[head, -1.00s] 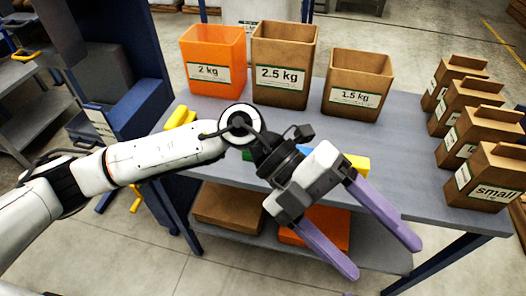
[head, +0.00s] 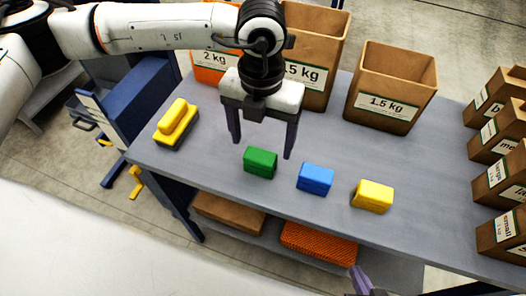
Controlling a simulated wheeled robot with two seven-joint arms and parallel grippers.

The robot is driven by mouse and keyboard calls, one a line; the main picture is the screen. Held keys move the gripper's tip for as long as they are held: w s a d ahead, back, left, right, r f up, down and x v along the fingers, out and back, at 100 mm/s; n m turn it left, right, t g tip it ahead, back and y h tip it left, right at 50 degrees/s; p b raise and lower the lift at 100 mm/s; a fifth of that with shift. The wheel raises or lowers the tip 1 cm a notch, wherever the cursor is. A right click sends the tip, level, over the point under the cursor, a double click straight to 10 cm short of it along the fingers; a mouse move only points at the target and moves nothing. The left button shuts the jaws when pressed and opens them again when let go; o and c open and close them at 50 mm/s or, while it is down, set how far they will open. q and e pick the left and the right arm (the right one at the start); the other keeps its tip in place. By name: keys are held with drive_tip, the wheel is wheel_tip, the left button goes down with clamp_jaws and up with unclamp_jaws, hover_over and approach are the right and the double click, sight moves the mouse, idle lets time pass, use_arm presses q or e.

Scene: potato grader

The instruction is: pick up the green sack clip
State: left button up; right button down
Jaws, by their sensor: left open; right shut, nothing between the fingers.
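The green sack clip (head: 260,163), a small block, lies on the grey table between a yellow brush-like block and a blue clip (head: 315,179). My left gripper (head: 262,147) is open and empty, pointing down. Its two fingers hang above and slightly behind the green clip, one to each side of it in the picture, and do not touch it. Only a purple fingertip of my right gripper (head: 361,279) shows at the bottom edge; it is shut, with nothing seen in it.
A yellow clip (head: 373,196) lies right of the blue one. The yellow brush-like block (head: 176,122) is at the table's left end. An orange 2 kg bin (head: 205,75) and brown bins (head: 385,90) stand behind. Small labelled boxes (head: 500,180) line the right.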

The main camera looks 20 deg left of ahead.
sight(260, 156)
use_arm(q)
drive_tip(key=shift+s+f, duration=0.15)
drive_tip(key=shift+f, duration=0.65)
wheel_tip(260, 156, down, 4)
drive_tip(key=shift+a+f+p, duration=0.15)
drive_tip(key=shift+p, duration=0.5)
drive_tip(key=shift+f, duration=0.55)
drive_tip(key=c, duration=1.1)
drive_tip(key=shift+r, duration=0.25)
drive_tip(key=shift+c, duration=0.2)
wheel_tip(260, 156, up, 10)
drive_tip(key=shift+f+b, duration=0.15)
drive_tip(key=shift+b, duration=0.5)
use_arm(e)
drive_tip(key=shift+s, duration=0.3)
